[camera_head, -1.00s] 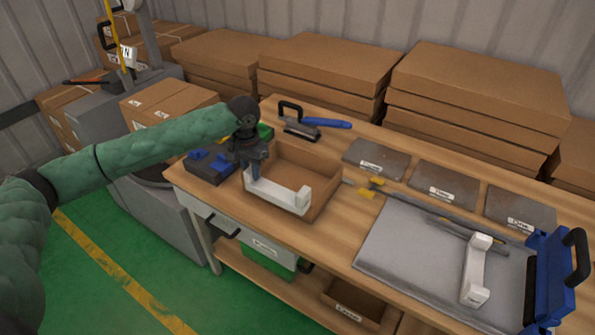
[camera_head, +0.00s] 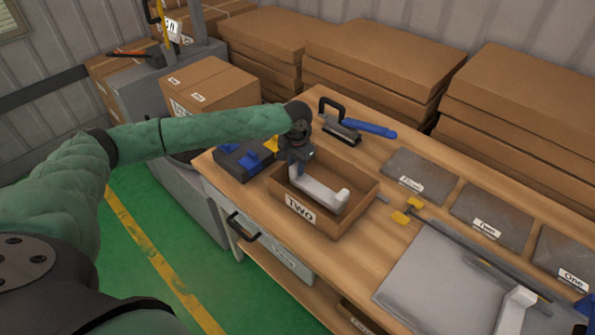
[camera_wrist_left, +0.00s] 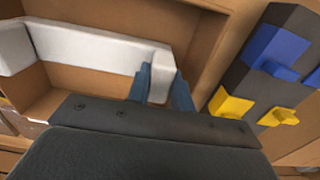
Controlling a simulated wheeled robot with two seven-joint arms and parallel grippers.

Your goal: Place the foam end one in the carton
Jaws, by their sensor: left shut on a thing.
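The open cardboard carton (camera_head: 345,215), with a "Two" label on its front wall, stands on the wooden workbench. My left gripper (camera_head: 296,170) is over its left part, shut on one end of a white foam end (camera_head: 322,192). The foam end is a long bar with upturned ends. It lies within the carton's walls as seen from the head; I cannot tell whether it touches the floor. The left wrist view shows the blue fingers (camera_wrist_left: 165,88) around the foam end's (camera_wrist_left: 95,48) short leg, with carton walls around it. A second white foam end (camera_head: 515,312) stands on the grey mat at the right. My right gripper is not in view.
A dark block with blue and yellow parts (camera_head: 240,160) sits close left of the carton. A blue-handled tool (camera_head: 355,128) lies behind it. Yellow-ended rods (camera_head: 408,211) and grey labelled plates (camera_head: 420,175) lie to the right. Stacked flat boxes (camera_head: 370,60) stand behind the bench.

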